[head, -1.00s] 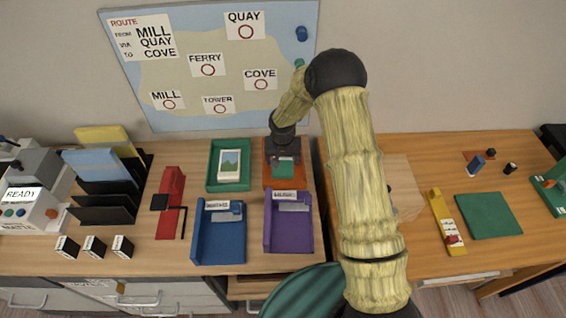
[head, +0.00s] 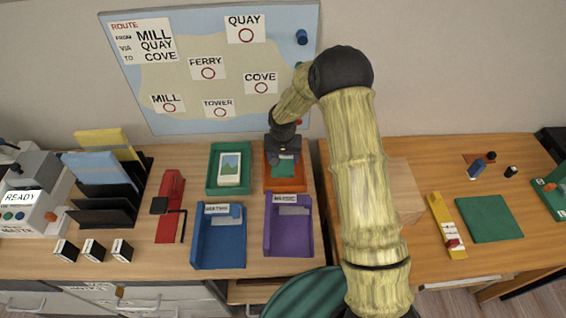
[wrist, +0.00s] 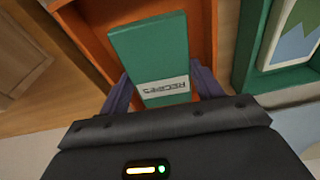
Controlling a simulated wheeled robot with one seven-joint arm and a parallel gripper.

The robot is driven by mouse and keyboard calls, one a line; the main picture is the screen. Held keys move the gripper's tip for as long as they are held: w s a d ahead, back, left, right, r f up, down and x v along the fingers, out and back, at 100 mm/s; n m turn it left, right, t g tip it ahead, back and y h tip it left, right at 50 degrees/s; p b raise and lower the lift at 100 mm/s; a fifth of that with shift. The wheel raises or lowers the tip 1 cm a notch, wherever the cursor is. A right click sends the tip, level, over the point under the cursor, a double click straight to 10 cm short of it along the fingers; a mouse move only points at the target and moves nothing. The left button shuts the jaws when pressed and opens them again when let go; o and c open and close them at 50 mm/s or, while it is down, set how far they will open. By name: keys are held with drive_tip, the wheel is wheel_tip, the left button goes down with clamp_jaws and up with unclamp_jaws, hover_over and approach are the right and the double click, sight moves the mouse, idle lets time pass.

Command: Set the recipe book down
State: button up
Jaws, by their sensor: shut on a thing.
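The recipe book is a green slab (wrist: 152,45) with a white RECIPES label, seen in the wrist view between the two fingers of my gripper (wrist: 163,85). The gripper is shut on it near its label end. The book is over or inside the orange tray (wrist: 205,35); I cannot tell whether it touches the tray floor. In the head view my gripper (head: 284,153) is at the back of the orange tray (head: 285,187), and a green part of the book (head: 284,169) shows below it.
A green tray (head: 214,188) with a picture card stands just left of the orange tray. A blue tray (head: 219,262) and a purple tray (head: 289,250) stand in front. A red stand (head: 170,205) is farther left. A map board (head: 215,115) is behind.

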sight(283, 161)
wheel_tip(283, 161, up, 8)
drive_tip(key=shift+f, duration=0.25)
idle(0.6)
